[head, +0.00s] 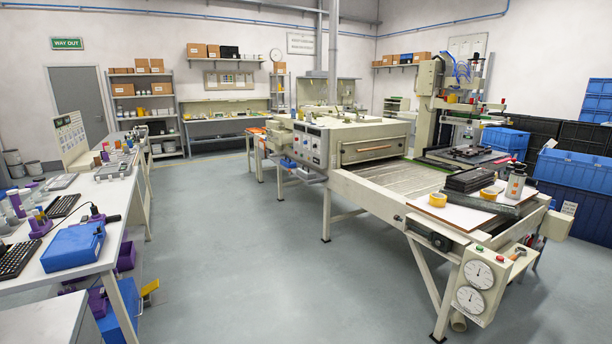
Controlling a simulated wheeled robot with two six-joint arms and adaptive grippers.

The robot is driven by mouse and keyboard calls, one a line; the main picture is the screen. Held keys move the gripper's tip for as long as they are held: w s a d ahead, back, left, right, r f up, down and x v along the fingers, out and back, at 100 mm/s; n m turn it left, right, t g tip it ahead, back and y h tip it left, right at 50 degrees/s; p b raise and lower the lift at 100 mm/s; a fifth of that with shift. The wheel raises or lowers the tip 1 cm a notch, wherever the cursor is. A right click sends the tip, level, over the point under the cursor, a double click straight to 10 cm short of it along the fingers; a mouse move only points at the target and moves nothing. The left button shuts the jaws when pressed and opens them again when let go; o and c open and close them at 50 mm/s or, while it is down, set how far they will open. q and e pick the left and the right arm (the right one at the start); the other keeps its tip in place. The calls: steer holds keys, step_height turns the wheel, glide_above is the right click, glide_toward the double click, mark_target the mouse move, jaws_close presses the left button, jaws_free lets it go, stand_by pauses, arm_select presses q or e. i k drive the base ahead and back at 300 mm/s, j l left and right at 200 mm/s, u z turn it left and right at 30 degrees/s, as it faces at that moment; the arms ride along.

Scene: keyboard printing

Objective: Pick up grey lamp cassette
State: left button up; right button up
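I cannot surely pick out the grey lamp cassette at this distance. Grey flat items that show are a small grey case (62,181) on the left bench and a grey tray-like item (114,169) farther along it. A stack of dark grey flat boxes (470,180) lies on the board at the near end of the conveyor machine, on the right. Neither of my grippers is in view.
The left bench (100,262) holds a blue box (74,247), black keyboards and purple items. The long cream conveyor machine (378,190) fills the right, with dial gauges (474,285) at its near corner. Blue crates (574,170) stand far right. The grey floor (245,260) between is clear.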

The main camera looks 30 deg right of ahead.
mark_target(305, 172)
steer(key=i+z, duration=0.45)
steer(key=i, duration=4.1)
steer(key=i+j+z, duration=0.1)
steer(key=i+z, duration=0.3)
steer(key=i+j+z, duration=0.35)
steer(key=i, duration=0.25)
steer(key=i+j+z, duration=0.4)
steer(key=i+l, duration=0.05)
steer(key=i, duration=0.05)
